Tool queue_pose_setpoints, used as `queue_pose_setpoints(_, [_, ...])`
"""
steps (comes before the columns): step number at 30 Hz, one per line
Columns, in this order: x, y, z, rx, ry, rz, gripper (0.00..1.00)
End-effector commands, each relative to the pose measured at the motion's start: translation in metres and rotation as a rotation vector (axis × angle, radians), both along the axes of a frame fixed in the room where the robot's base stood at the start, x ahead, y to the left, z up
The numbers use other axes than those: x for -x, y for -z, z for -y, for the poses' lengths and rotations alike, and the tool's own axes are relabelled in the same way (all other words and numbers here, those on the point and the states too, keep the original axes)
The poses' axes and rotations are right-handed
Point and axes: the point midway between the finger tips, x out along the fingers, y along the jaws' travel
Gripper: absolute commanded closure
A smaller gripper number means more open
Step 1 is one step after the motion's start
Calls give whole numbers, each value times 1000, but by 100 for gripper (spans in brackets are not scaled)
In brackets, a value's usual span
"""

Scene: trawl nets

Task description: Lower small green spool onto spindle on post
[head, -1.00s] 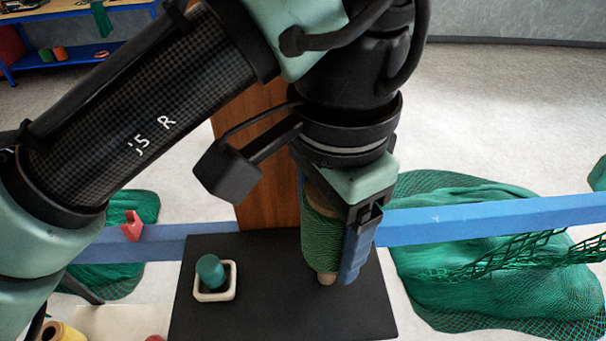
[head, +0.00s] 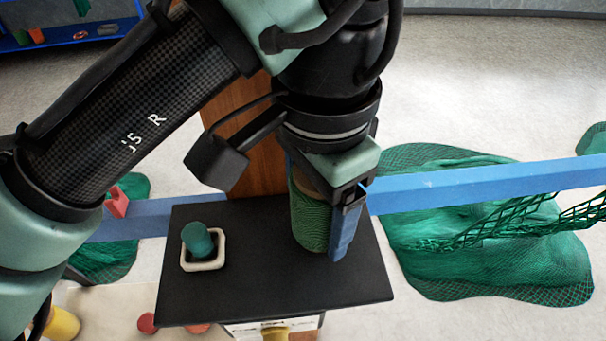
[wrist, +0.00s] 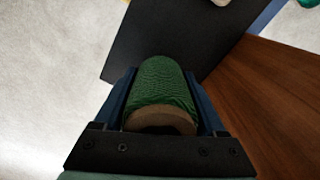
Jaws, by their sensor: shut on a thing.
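My gripper (head: 322,212) is shut on the small green spool (head: 308,218), a cylinder wound with green twine. One blue finger shows on its right side in the head view. In the wrist view the spool (wrist: 160,88) lies between both blue fingers, with its tan core end facing the camera. The spool's lower end is at or just above the black plate (head: 255,290) on top of the post (head: 236,120). I cannot tell whether it touches the plate. The spindle is not visible.
A blue rail (head: 470,188) runs behind the plate. Green netting (head: 490,265) lies on the floor at right. A yellow object (head: 62,324) is at lower left.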

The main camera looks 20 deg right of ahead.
Motion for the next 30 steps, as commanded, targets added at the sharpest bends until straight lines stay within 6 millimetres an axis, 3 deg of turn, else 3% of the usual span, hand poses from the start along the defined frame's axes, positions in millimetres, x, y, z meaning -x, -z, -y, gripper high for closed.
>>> queue_pose_setpoints(13, [0, 16, 0, 0, 1, -1, 89])
queue_pose_setpoints(25, [0, 18, 0, 0, 1, 0, 89])
queue_pose_setpoints(26, [0, 18, 0, 0, 0, 0, 23])
queue_pose_setpoints(30, [0, 18, 0, 0, 0, 0, 0])
